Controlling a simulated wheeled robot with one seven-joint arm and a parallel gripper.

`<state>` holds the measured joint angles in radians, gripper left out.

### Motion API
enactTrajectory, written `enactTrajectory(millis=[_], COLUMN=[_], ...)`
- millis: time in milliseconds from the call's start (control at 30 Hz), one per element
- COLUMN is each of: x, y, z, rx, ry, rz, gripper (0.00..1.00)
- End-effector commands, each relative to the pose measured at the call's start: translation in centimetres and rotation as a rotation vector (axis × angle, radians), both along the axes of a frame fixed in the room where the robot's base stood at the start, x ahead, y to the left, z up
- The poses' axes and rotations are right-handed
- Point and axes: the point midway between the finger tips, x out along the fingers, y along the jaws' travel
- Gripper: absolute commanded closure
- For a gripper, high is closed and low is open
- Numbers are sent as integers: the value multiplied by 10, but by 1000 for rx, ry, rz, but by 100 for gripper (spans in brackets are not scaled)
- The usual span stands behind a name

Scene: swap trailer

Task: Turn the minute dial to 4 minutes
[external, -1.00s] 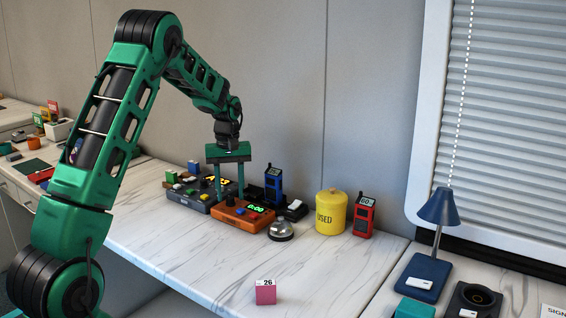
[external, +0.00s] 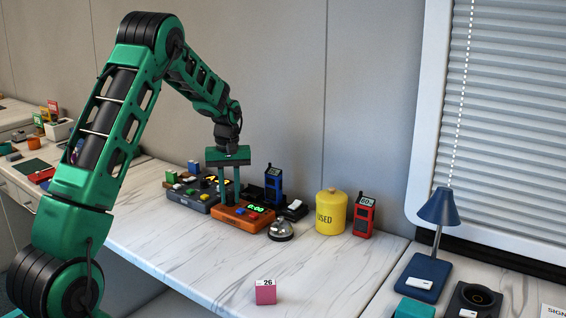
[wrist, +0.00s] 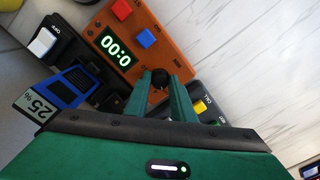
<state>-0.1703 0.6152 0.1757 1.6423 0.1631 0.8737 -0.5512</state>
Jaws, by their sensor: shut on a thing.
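The orange timer box (external: 239,218) stands on the white marble counter with a green lit display (external: 256,208) reading 0:00. The display also shows in the wrist view (wrist: 117,49), with a red button (wrist: 122,9) and a blue button (wrist: 146,38) beside it. My gripper (external: 230,203) points straight down over the left end of the orange box. In the wrist view its two green fingers (wrist: 160,88) are shut on a small black dial (wrist: 160,76) on the box. The fingers hide much of the dial, so its pointer cannot be made out.
A dark box with several coloured buttons (external: 200,200) stands close left of the timer. A silver bell (external: 281,231), a blue radio (external: 273,183), a yellow canister (external: 331,213) and a red radio (external: 364,214) stand nearby. The front counter is clear around a pink block (external: 265,293).

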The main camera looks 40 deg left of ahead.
Motion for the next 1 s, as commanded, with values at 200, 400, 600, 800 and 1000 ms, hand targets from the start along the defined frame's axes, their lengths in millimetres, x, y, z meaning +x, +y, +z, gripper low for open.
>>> enactTrajectory(millis=[200,400,600,800,1000], x=[2,2,2,2,2], y=[-1,-2,-2,-2,-2], z=[1,1,1,1,1], rx=[-1,-1,0,0,-1], ry=[-3,-4,-5,-6,-6], rz=[-132,-284,-419,-513,-559], gripper=[100,100,100,100,100])
